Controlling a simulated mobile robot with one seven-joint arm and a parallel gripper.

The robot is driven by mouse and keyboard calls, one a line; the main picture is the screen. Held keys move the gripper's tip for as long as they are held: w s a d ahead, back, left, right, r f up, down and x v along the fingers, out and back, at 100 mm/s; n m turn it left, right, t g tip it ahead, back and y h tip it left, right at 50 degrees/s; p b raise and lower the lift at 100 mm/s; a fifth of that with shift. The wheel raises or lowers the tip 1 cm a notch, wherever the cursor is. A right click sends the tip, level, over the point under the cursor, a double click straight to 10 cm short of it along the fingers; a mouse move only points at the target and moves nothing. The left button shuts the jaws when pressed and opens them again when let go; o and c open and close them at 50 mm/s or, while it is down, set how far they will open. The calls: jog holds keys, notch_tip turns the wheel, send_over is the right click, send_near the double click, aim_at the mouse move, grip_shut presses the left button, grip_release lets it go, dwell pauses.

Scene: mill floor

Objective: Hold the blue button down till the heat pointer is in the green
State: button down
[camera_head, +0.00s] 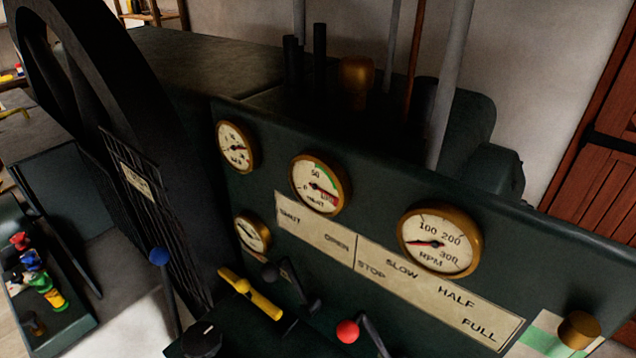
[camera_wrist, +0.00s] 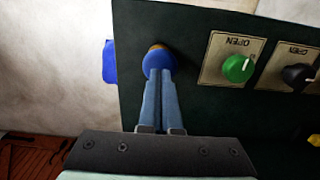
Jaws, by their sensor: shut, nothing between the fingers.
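The blue button (camera_wrist: 158,59) shows in the wrist view on the dark panel, near the panel's edge. My gripper (camera_wrist: 160,80) is shut and empty, with its fingertips at the button's face. They appear to touch it; I cannot tell how far it is pressed. The heat gauge (camera_head: 320,184) is the brass-rimmed dial at the middle of the head view, with a green band at upper right and a red band at lower right. Its pointer seems to lie toward the lower right, near the red; it is too small to be sure. The head view shows neither gripper nor button.
A green knob (camera_wrist: 238,68) and a black knob (camera_wrist: 298,76) sit beside the button. The RPM gauge (camera_head: 440,240) is right of the heat gauge. A large dark wheel (camera_head: 110,90) stands left.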

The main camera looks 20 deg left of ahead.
jog(key=shift+f, duration=0.2)
jog(key=shift+f+b, duration=0.95)
jog(key=shift+f, duration=0.25)
dwell(6.6)
